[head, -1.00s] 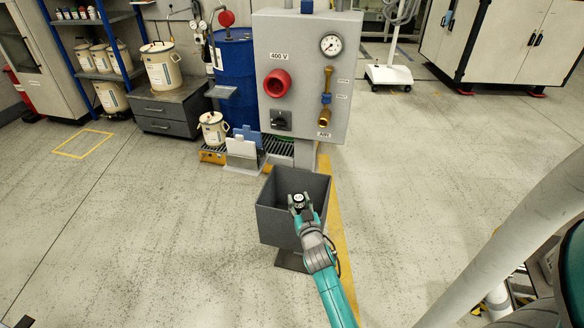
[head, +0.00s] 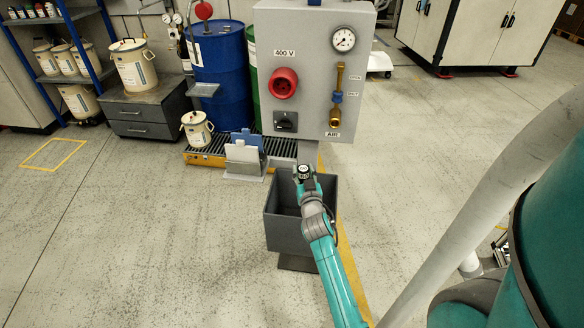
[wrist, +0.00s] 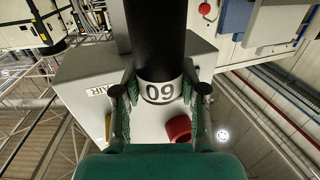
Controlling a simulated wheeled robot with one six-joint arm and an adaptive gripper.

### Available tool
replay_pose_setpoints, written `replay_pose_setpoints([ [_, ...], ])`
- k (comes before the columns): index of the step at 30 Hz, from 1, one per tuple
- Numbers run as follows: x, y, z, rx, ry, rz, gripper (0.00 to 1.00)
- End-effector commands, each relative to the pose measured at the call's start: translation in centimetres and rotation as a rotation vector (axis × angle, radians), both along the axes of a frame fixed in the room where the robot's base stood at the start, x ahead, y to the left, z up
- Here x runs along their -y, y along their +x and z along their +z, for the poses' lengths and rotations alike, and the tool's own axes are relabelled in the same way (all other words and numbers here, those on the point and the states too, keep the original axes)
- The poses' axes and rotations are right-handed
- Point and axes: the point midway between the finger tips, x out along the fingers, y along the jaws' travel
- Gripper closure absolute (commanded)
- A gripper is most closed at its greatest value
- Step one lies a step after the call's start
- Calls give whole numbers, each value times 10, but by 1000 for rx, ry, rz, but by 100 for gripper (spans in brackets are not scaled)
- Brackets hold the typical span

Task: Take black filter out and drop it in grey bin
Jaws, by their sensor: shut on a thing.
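The black filter (wrist: 158,40) is a dark cylinder with a white band marked with digits that read "09" in the wrist view. My gripper (wrist: 160,100) is shut on it around this band. In the head view my gripper (head: 303,184) shows in front of the far part of the grey bin's opening, with the filter's dark, pale-marked end (head: 303,169) between its fingers. The rest of the filter is hidden there. The grey bin (head: 288,236) is an open square box on a stand. Its inside is partly hidden by my arm, and I cannot tell the filter's height over it.
A grey panel (head: 308,100) with a red socket, gauge and brass air valve stands just behind the bin. A blue drum (head: 218,70), a white canister (head: 197,128) and upright plates (head: 243,155) are at back left. The floor left of the bin is clear.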

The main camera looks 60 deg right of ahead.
Motion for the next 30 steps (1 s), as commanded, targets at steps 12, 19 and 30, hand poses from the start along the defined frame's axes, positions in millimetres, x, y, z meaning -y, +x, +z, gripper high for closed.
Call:
replay_pose_setpoints([
  [12,0,0,-24,-2,-1,0,86],
  [19,0,0,-33,-1,-1,1,86],
  [30,0,0,-35,0,0,1,51],
])
